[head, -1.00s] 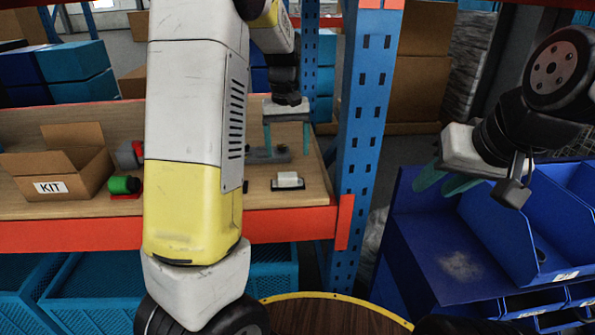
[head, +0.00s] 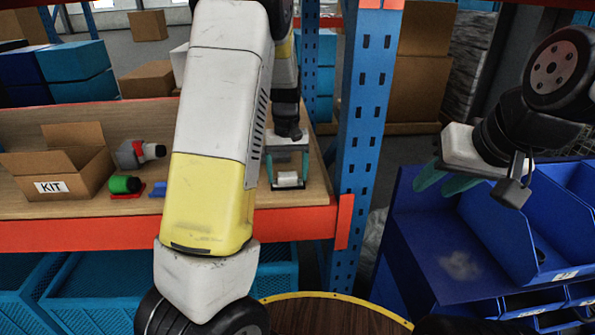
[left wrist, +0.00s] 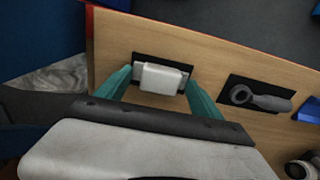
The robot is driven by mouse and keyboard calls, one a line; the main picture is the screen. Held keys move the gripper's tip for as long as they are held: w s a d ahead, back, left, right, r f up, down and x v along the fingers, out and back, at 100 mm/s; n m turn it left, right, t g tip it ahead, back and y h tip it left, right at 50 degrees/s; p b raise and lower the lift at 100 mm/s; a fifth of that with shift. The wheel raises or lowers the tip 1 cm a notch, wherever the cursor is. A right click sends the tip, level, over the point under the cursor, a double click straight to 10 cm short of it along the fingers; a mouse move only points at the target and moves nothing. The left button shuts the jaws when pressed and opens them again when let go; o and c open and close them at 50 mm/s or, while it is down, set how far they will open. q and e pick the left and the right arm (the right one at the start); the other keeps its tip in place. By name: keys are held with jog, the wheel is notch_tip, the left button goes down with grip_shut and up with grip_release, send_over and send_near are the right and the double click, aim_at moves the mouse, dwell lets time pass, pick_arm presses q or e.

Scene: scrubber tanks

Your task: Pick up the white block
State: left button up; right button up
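The white block (head: 287,179) lies on a dark pad near the right end of the wooden shelf. It also shows in the left wrist view (left wrist: 162,78) on its black pad (left wrist: 141,58). My left gripper (head: 286,184) is at the block, with its teal fingers open on either side of it. In the left wrist view the fingers (left wrist: 160,92) stand apart, one to each side of the block, with gaps visible. My right gripper (head: 446,184) is open and empty over the blue bins at the right.
A cardboard KIT box (head: 62,165), a green-ended part (head: 122,184) and a grey-red part (head: 138,152) stand on the shelf's left. A grey tool (left wrist: 259,97) lies near the block. A blue rack post (head: 360,110) stands just right of the shelf.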

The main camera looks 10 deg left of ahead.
pick_arm(q)
jog(key=c, duration=1.6)
jog(key=shift+r, duration=0.1)
